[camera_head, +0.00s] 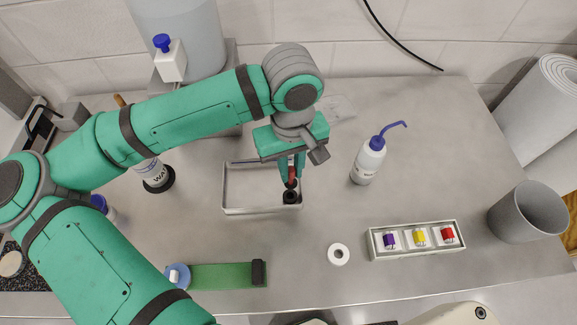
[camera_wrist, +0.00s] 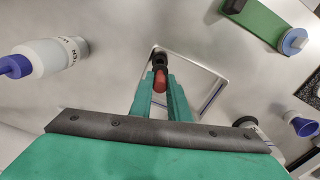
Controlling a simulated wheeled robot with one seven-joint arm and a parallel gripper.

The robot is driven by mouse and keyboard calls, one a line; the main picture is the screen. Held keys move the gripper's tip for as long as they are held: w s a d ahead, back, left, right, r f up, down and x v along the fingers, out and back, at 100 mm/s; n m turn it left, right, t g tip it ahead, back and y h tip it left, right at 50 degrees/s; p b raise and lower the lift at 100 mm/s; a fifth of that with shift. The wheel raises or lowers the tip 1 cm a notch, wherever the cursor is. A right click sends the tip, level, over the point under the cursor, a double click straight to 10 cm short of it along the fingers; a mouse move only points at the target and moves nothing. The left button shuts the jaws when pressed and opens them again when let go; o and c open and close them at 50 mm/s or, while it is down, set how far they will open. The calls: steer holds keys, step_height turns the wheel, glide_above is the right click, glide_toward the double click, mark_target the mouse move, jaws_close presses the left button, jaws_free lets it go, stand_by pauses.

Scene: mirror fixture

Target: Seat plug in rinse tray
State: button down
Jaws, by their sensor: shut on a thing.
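The plug has a red upper part (camera_head: 292,176) and a black lower part (camera_head: 291,197). In the wrist view its red part (camera_wrist: 160,82) is between my fingers, with the black part (camera_wrist: 159,57) beyond them. My gripper (camera_head: 291,170) is shut on the plug and points down over the right end of the rinse tray. The rinse tray (camera_head: 248,211) is a shallow pale tray on the bench; its rim also shows in the wrist view (camera_wrist: 205,63). The plug is at the tray's right end. I cannot tell whether it is seated, and the drain is hidden.
A wash bottle (camera_head: 368,163) stands right of the tray. A white ring (camera_head: 338,254) and a holder with purple, yellow and red pieces (camera_head: 417,253) lie in front right. A grey cup (camera_head: 527,212) is far right. A green strip (camera_head: 222,275) lies in front.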

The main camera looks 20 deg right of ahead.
mark_target(290, 184)
steer(key=shift+w+f, duration=0.2)
steer(key=shift+f, duration=0.1)
steer(key=shift+f, duration=2.5)
steer(key=shift+f, duration=1)
stand_by(0.5)
steer(key=c, duration=1.6)
jaws_free()
step_height(290, 184, up, 11)
steer(key=shift+f, duration=0.1)
